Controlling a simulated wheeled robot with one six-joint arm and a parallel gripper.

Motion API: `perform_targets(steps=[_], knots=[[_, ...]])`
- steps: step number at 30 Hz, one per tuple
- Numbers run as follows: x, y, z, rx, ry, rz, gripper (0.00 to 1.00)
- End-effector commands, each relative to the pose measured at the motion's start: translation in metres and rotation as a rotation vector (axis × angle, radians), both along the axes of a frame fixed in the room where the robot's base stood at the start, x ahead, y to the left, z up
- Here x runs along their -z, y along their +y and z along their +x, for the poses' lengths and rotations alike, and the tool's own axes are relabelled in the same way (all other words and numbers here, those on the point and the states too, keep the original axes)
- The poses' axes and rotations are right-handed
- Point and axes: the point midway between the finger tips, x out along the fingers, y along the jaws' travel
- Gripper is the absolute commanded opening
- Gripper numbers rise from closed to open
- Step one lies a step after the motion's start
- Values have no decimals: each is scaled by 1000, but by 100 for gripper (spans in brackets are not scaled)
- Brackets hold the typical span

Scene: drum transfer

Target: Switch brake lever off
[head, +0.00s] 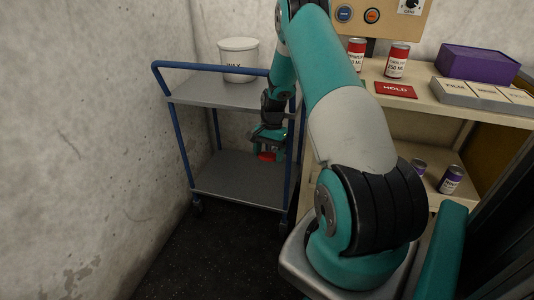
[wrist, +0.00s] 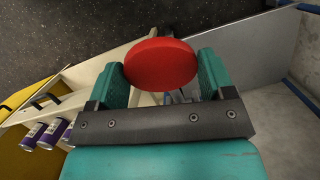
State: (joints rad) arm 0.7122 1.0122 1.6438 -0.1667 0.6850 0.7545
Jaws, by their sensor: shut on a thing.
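My gripper (head: 268,147) is in front of the blue-framed trolley (head: 233,176), near its right front post and between its two shelves. In the wrist view its two teal fingers (wrist: 162,82) are on either side of a red round knob (wrist: 160,62), and they are shut on it. The red knob (head: 267,157) also shows as a small red patch below the gripper in the head view. It appears to be the handle of the brake lever. The rest of the lever is hidden, so I cannot tell its position.
A white wax drum (head: 238,60) stands on the trolley's top shelf. A workbench to the right holds red-labelled cans (head: 396,60), a red HOLD card (head: 396,90) and a purple box (head: 478,63). Purple cans (head: 451,179) stand below. A concrete wall (head: 90,120) bounds the left; dark floor in front is clear.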

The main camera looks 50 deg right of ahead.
Motion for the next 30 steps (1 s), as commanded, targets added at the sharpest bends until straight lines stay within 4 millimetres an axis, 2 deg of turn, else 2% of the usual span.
perform_targets(steps=[3, 19, 20, 23, 30], knots=[[-7, -8, 3, 5, -14, -16, 33], [-9, -12, 2, 9, -16, -19, 33], [-9, -12, 2, 9, -16, -19, 78], [-8, -11, 2, 7, -14, -17, 100], [-6, -7, 2, 3, -10, -10, 100]])
